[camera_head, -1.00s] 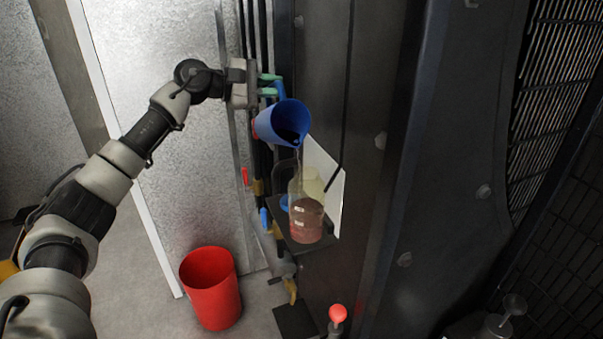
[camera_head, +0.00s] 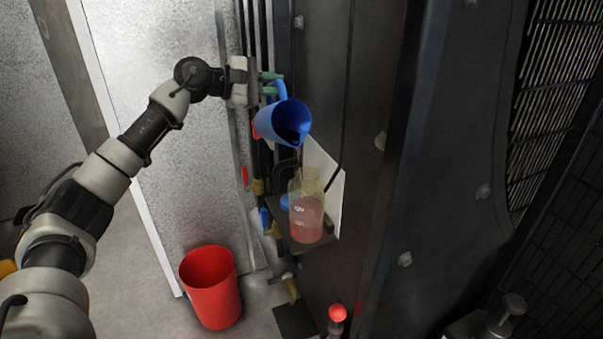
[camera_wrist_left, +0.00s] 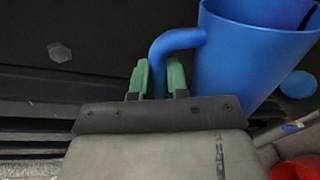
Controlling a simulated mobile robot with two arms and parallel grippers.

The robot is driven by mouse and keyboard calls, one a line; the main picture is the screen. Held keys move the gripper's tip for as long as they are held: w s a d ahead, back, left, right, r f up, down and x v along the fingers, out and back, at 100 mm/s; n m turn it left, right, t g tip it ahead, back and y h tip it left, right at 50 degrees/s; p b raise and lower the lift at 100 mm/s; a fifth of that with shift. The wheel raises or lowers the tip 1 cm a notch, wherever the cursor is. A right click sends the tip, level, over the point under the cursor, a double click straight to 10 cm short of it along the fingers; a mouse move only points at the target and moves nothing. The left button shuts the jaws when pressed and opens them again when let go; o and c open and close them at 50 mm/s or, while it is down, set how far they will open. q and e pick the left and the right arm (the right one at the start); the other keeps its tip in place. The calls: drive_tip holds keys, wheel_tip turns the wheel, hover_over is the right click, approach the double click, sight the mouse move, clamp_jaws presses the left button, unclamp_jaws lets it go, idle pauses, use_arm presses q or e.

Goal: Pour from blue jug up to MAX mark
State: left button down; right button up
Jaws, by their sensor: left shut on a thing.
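The blue jug (camera_head: 284,121) is held tilted, its mouth facing down and to the right, with dark liquid inside. My left gripper (camera_head: 272,84) is shut on the jug's handle; in the left wrist view the green fingers (camera_wrist_left: 158,78) sit around the handle and the jug (camera_wrist_left: 245,55) is at the right. Below the jug, a clear container (camera_head: 306,208) with pinkish-red liquid and pale marks stands on a small dark shelf (camera_head: 297,243). A thin stream shows faintly below the jug's lip. The marks are too small to read. My right gripper is not in view.
A red bucket (camera_head: 211,288) stands on the floor below left. A white card (camera_head: 327,172) is behind the container. Pipes and valves run at the left of the shelf, and a dark machine panel (camera_head: 370,140) is close at the right. A red knob (camera_head: 337,313) is at the bottom.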

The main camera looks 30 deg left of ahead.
sight(278, 112)
use_arm(q)
drive_tip(key=shift+s+d+r+m, duration=0.35)
drive_tip(key=shift+d+r+m, duration=0.15)
drive_tip(key=shift+r, duration=0.15)
idle(1.5)
drive_tip(key=shift+s+d+r+m, duration=0.1)
drive_tip(key=shift+r+m, duration=0.2)
drive_tip(key=shift+m, duration=0.1)
idle(1.2)
drive_tip(key=shift+w+a+f+n+p, duration=0.25)
drive_tip(key=shift+w+a+n+p, duration=0.2)
drive_tip(key=shift+a, duration=0.2)
drive_tip(key=shift+w+a+f+n+b, duration=0.2)
drive_tip(key=shift+f+n+b, duration=0.15)
drive_tip(key=shift+f, duration=0.15)
drive_tip(key=shift+w+a+f+n+b, duration=0.1)
drive_tip(key=shift+a+f+n+b, duration=0.15)
drive_tip(key=shift+f, duration=0.25)
drive_tip(key=shift+w+a, duration=0.1)
drive_tip(key=shift+w+a+f+n+b, duration=0.15)
drive_tip(key=shift+f+n, duration=0.1)
drive_tip(key=shift+f, duration=0.1)
drive_tip(key=shift+w+a+f+n+b, duration=0.15)
drive_tip(key=shift+f+n, duration=0.05)
drive_tip(key=shift+f, duration=0.15)
drive_tip(key=shift+a+f+n+h, duration=0.15)
drive_tip(key=shift+f+n+h, duration=0.25)
drive_tip(key=shift+f+n, duration=0.1)
drive_tip(key=shift+w+a+f, duration=0.15)
drive_tip(key=shift+w+f, duration=0.05)
